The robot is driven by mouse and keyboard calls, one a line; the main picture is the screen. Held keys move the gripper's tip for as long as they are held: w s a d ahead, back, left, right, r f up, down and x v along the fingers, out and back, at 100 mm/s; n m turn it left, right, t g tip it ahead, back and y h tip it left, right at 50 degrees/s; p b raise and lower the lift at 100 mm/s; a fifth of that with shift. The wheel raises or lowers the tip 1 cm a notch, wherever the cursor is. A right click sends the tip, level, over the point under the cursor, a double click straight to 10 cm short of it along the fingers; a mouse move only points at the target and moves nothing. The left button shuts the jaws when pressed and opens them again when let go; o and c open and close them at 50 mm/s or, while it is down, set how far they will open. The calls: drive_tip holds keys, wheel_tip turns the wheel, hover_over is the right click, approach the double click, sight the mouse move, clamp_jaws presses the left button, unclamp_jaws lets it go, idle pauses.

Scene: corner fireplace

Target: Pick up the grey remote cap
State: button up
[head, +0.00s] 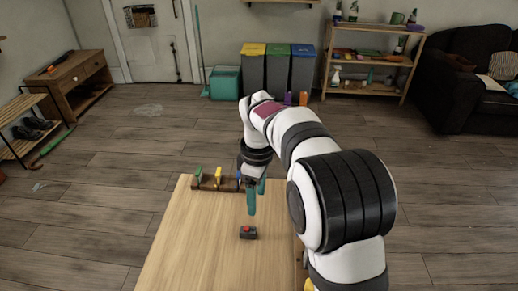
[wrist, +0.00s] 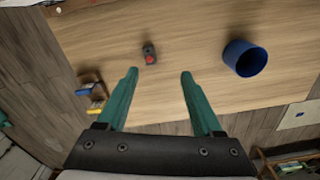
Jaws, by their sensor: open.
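A small dark grey block with a red spot on top, which seems to be the grey remote cap (head: 248,233), lies on the wooden table (head: 190,255). In the wrist view, the grey cap (wrist: 150,57) lies beyond the fingertips, nearer the left finger. My gripper (head: 257,204) has teal fingers pointing down and hangs above the table, apart from the cap. In the wrist view, my gripper (wrist: 159,75) is open, with nothing between its fingers.
A dark wooden rack (head: 208,183) with several coloured pieces stands at the table's far edge. A blue cup (wrist: 245,58) stands on the table in the wrist view; I cannot see it in the head view. The table around the cap is clear.

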sight(248, 228)
drive_tip(key=w+a+f+n, duration=0.1)
drive_tip(key=f, duration=0.5)
drive_tip(key=w+a+f+n, duration=0.1)
drive_tip(key=f, duration=0.5)
drive_tip(key=w+a+f+n, duration=0.1)
drive_tip(key=f, duration=0.6)
clamp_jaws()
